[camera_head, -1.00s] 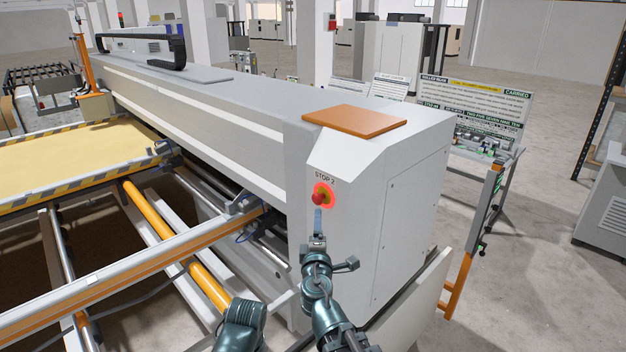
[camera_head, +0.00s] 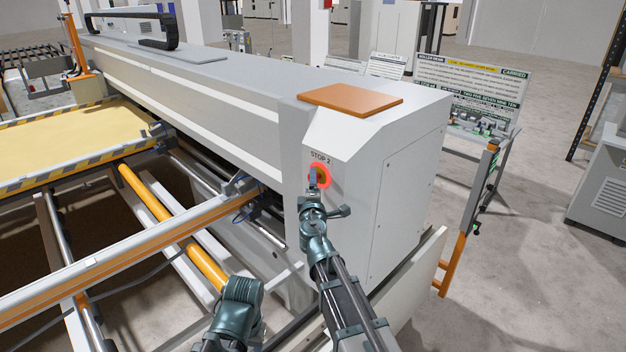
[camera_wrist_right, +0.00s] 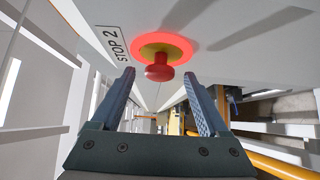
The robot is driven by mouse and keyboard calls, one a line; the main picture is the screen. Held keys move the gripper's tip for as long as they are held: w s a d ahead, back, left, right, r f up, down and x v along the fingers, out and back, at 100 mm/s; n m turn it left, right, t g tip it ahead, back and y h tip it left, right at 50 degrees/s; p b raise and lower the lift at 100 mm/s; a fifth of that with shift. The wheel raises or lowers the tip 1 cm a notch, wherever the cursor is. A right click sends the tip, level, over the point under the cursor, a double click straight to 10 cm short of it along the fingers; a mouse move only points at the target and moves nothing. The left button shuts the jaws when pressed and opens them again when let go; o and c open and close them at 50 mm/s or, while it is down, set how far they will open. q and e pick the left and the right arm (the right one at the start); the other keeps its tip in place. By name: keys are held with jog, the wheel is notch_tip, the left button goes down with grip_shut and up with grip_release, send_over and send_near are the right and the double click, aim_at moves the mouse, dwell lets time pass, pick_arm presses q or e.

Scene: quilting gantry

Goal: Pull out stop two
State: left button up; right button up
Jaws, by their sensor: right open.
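Stop two is a red mushroom button (camera_wrist_right: 159,72) on a yellow base in a glowing red ring, beside the "STOP 2" label (camera_wrist_right: 112,43). In the head view its ring (camera_head: 326,178) shows on the machine's white end face, and the button is partly hidden by my right gripper (camera_head: 314,180). In the right wrist view my right gripper (camera_wrist_right: 157,78) is open, its fingertips on either side of the button head and short of the panel. I cannot tell whether they touch it.
The long grey quilting machine (camera_head: 230,90) carries an orange plate (camera_head: 351,99) on top. A rail with an orange stripe (camera_head: 140,250) runs along the left. A sign stand (camera_head: 466,90) stands behind on the right, with open floor near it.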

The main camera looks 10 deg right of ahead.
jog(key=x, duration=0.3)
jog(key=shift+w, duration=0.15)
